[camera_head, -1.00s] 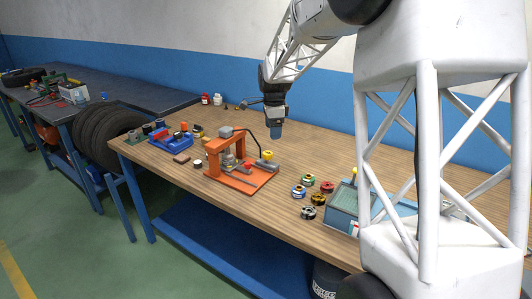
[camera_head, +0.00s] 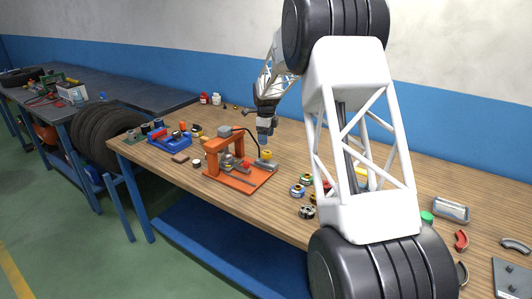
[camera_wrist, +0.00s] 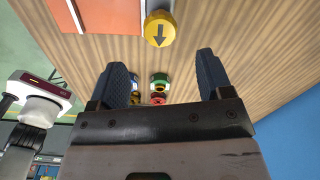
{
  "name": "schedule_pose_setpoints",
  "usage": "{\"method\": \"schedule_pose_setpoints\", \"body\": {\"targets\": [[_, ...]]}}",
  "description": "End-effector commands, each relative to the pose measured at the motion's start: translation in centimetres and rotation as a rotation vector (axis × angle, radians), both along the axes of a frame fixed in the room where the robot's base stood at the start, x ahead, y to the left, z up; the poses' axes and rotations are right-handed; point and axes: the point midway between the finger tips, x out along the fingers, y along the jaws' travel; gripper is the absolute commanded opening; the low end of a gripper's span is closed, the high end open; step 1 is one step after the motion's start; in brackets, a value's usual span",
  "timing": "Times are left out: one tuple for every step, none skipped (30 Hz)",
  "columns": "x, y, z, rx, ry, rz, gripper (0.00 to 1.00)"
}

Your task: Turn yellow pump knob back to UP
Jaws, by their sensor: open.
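The yellow pump knob (camera_head: 267,154) sits at the back right of the orange press (camera_head: 211,158) on the wooden bench. In the wrist view the knob (camera_wrist: 159,29) is round, with a dark arrow on its face pointing down in the picture, toward my gripper. A grey body joins it to the orange base (camera_wrist: 112,14). My gripper (camera_head: 264,140) is just above the knob in the head view. In the wrist view my gripper (camera_wrist: 162,70) is open and empty, and the knob lies beyond the gap between its two dark fingers, apart from them.
Several coloured rings (camera_head: 298,191) lie right of the press, partly behind my arm. A blue tray (camera_head: 170,140) with parts and a brown block (camera_head: 181,157) are to the left. A black hose curves up close behind the knob. The wall (camera_head: 450,150) runs behind the bench.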

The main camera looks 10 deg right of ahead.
Motion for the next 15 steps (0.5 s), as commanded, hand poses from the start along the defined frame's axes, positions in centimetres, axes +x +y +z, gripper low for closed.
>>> {"method": "schedule_pose_setpoints", "body": {"targets": [[0.0, 0.0, 0.0, 0.0, 0.0, 0.0, 0.73], [0.0, 0.0, 0.0, 0.0, 0.0, 0.0, 0.73], [0.0, 0.0, 0.1, 0.0, 0.0, 0.0, 0.73], [0.0, 0.0, 0.1, 0.0, 0.0, 0.001, 0.73], [0.0, 0.0, 0.1, -0.001, -0.001, 0.001, 0.73], [0.0, 0.0, 0.1, 0.0, 0.0, 0.001, 0.73], [0.0, 0.0, 0.1, 0.0, 0.0, 0.001, 0.73], [0.0, 0.0, 0.0, 0.0, 0.0, 0.001, 0.73], [0.0, 0.0, 0.0, 0.0, 0.0, 0.001, 0.73], [0.0, 0.0, -0.1, 0.0, 0.0, 0.001, 0.73], [0.0, 0.0, -0.2, 0.0, 0.0, 0.001, 0.73], [0.0, 0.0, -0.4, 0.0, 0.0, 0.001, 0.73], [0.0, 0.0, -0.5, 0.0, 0.0, 0.001, 0.73], [0.0, 0.0, -0.7, 0.0, 0.0, 0.001, 0.73], [0.0, 0.0, -1.0, 0.0, 0.0, 0.001, 0.73]]}}
